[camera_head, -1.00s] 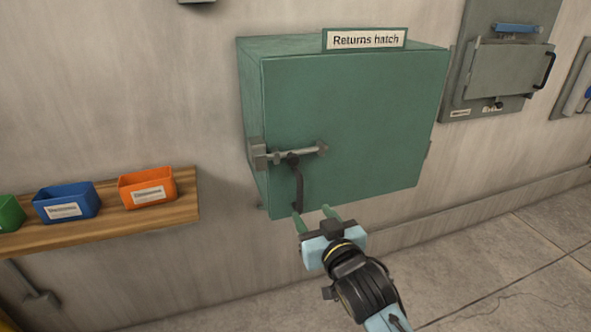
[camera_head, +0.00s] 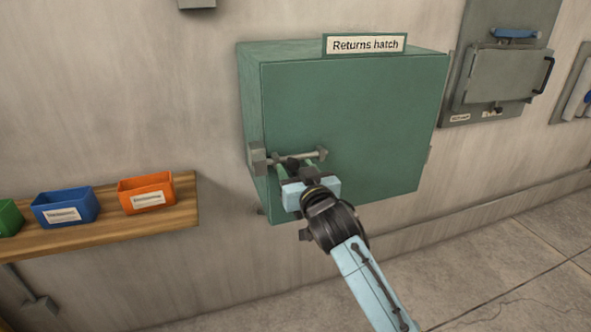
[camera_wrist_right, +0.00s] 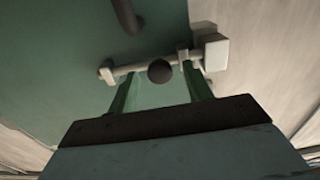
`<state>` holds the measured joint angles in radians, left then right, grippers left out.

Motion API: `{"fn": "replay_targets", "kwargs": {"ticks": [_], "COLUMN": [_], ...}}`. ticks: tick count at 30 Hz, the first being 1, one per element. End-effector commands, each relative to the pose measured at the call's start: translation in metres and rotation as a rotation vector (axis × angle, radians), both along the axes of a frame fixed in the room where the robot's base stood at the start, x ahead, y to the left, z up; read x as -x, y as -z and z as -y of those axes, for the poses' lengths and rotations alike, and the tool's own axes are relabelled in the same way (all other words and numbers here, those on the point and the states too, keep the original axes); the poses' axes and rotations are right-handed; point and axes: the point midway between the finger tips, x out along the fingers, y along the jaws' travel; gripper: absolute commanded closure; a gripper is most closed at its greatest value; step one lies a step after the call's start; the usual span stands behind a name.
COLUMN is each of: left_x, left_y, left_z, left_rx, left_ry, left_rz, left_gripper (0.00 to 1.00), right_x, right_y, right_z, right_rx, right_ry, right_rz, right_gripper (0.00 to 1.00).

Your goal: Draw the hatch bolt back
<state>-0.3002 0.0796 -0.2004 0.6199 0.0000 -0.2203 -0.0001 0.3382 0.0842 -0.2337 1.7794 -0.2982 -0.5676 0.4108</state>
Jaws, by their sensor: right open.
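The green returns hatch (camera_head: 350,120) is closed on the wall. Its grey bolt (camera_head: 312,155) lies across the left part of the door, with one end in a grey block (camera_head: 258,159) at the left edge. The bolt's dark round knob (camera_wrist_right: 160,71) shows in the right wrist view. My right gripper (camera_head: 299,168) is open in front of the bolt, its green fingers on either side of the knob. I cannot tell whether they touch it. The dark door handle (camera_wrist_right: 127,15) shows in the wrist view; my gripper hides it in the head view. My left gripper is out of view.
A wooden shelf (camera_head: 110,226) at the left carries a blue bin (camera_head: 66,204), an orange bin (camera_head: 147,193) and a green bin (camera_head: 9,217). A grey wall hatch (camera_head: 498,75) is at the upper right. The floor at the lower right is clear.

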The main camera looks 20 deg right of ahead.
Motion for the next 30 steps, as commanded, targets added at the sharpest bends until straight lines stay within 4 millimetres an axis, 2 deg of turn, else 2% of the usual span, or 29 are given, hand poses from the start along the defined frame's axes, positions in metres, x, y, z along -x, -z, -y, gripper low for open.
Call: {"fn": "replay_targets", "kwargs": {"ticks": [4,13,24,30], "left_x": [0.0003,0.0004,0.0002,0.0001], "left_y": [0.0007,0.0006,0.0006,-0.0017], "left_z": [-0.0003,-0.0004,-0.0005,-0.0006], "left_rx": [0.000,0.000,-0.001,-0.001], "left_ry": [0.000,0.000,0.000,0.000], "left_rz": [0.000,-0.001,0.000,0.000], "left_gripper": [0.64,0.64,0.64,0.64], "right_x": [-0.0078,-0.0090,-0.0088,-0.0090], "right_y": [-0.0005,-0.0003,-0.0002,-0.0004], "right_z": [-0.0006,-0.0005,-0.0004,0.0034], "right_rx": [0.000,0.000,0.000,0.002], "right_ry": [-0.001,0.000,0.000,0.001], "right_rz": [0.001,0.001,0.001,-0.001], "right_gripper": [0.50,0.51,1.00,1.00]}}
